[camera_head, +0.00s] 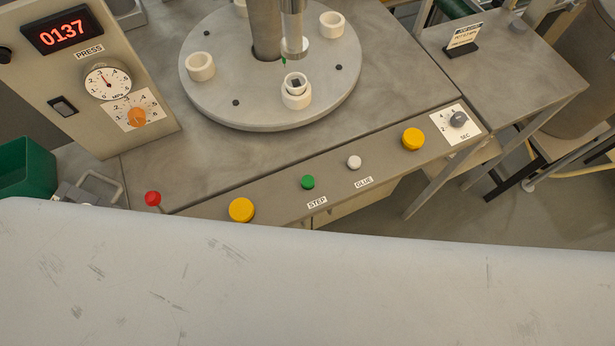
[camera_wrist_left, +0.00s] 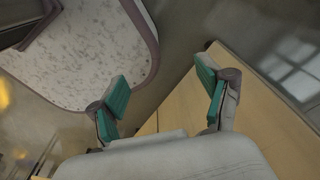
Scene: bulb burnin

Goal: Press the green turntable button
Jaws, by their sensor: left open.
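The green button (camera_head: 308,182) sits on the front strip of the bench in the head view, just above the STEP label (camera_head: 317,202). The round grey turntable (camera_head: 215,95) lies behind it, with several white ring holders on its rim. My left gripper (camera_wrist_left: 162,102) shows only in the left wrist view. Its two teal-padded fingers are apart with nothing between them, and the green button is not seen in that view. My right gripper is in neither view.
A white button (camera_head: 354,162) by the GLUE label, yellow buttons (camera_head: 241,209) (camera_head: 413,139), a red knob (camera_head: 153,199) and a SEC dial (camera_head: 458,119) share the front area. The press panel (camera_head: 70,85) reads 0137. A large pale surface (camera_head: 300,280) fills the foreground.

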